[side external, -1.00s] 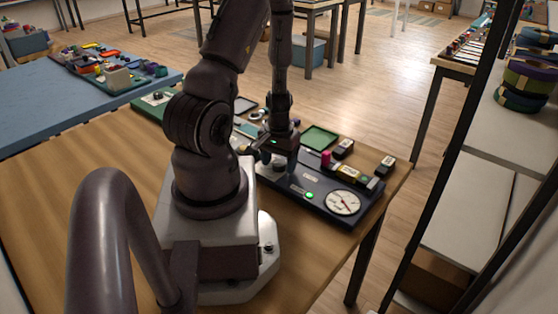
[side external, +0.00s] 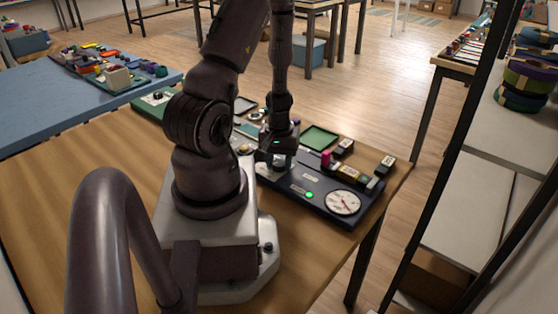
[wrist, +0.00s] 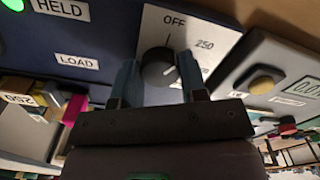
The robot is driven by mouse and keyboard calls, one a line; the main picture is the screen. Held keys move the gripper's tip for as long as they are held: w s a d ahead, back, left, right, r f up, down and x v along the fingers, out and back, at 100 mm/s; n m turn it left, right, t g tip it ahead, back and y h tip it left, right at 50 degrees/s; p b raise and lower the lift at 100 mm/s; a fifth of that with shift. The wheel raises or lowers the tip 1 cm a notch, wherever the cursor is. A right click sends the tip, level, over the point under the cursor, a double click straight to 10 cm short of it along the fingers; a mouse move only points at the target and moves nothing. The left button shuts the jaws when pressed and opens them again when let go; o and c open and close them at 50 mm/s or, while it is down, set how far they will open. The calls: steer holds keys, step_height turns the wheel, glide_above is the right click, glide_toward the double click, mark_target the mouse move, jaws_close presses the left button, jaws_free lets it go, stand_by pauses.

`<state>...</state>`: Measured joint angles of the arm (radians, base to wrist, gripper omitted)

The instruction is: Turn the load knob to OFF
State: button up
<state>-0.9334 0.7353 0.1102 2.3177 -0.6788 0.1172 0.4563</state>
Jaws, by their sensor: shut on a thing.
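The load knob (wrist: 158,73) is a round black dial on a white plate (wrist: 205,32) marked OFF and 250. In the wrist view it sits between the two blue-grey fingers of my gripper (wrist: 159,68), which are shut on its sides. A short pale mark shows on the knob; I cannot tell exactly which marking it points at. The LOAD label (wrist: 77,60) is left of the plate. In the side view my gripper (side external: 277,160) is down at the dark panel (side external: 325,207) and hides most of the knob.
A green lamp (side external: 309,195) is lit near the HELD label (wrist: 62,9). A round white gauge (side external: 343,203) is at the panel's right end. A green tray (side external: 320,138) and several small blocks (side external: 350,172) lie behind. Another device (wrist: 265,80) stands close at right.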

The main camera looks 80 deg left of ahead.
steer(key=n, duration=0.5)
steer(key=shift+n, duration=0.4)
stand_by(0.4)
steer(key=o, duration=0.9)
step_height(320, 180, up, 13)
steer(key=shift+r, duration=0.1)
step_height(320, 180, up, 7)
glide_above(280, 162)
steer(key=shift+s+d, duration=0.1)
stand_by(0.6)
